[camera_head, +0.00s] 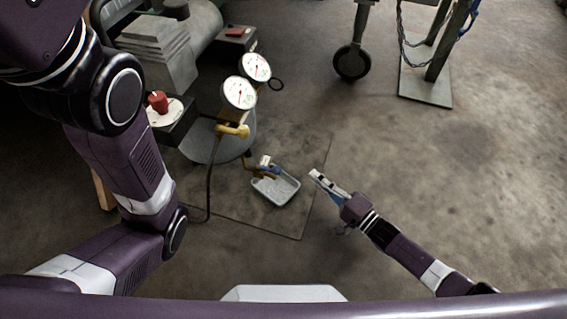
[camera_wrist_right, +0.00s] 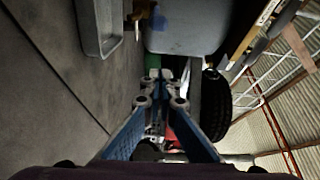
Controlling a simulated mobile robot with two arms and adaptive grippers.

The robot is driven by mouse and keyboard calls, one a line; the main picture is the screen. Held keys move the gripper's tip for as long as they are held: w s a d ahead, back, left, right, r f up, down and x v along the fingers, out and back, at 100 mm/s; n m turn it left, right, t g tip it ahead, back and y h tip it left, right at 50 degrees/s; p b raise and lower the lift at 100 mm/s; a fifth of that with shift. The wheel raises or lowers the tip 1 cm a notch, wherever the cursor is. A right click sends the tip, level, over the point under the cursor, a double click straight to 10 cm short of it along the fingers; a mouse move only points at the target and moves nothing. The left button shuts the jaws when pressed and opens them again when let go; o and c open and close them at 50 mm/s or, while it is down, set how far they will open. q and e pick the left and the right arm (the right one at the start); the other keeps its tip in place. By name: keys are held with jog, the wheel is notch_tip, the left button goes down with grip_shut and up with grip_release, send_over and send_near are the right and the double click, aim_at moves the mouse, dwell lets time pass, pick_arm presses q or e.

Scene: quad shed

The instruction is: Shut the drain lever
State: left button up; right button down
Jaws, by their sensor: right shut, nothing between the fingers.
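The drain lever (camera_head: 271,170) is a small blue handle on a brass drain fitting (camera_head: 249,166), low on the tank, just above a grey tray (camera_head: 274,190). In the right wrist view a bit of blue, probably the lever (camera_wrist_right: 159,20), shows near the top, beside the tank. I cannot tell the lever's exact angle. My right gripper (camera_head: 317,177) is to the right of the lever and tray, apart from both. Its fingers are shut and empty; they also show in the right wrist view (camera_wrist_right: 160,76). My left arm is at the left, with its gripper out of view.
The tank (camera_wrist_right: 188,28) stands behind the tray, with two dial gauges (camera_head: 240,92), a yellow valve (camera_head: 232,131) and a hanging hose (camera_head: 209,178). A red knob (camera_head: 158,101) is at left. A caster wheel (camera_head: 351,62) stands farther back. The floor at right is clear.

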aim_at(268, 168)
jog(key=b+x, duration=0.6)
jog(key=x, duration=0.4)
jog(key=s, duration=0.1)
jog(key=s+a, duration=0.1)
jog(key=s, duration=0.1)
jog(key=shift+s+a+b, duration=0.25)
jog(key=shift+a+b, duration=0.15)
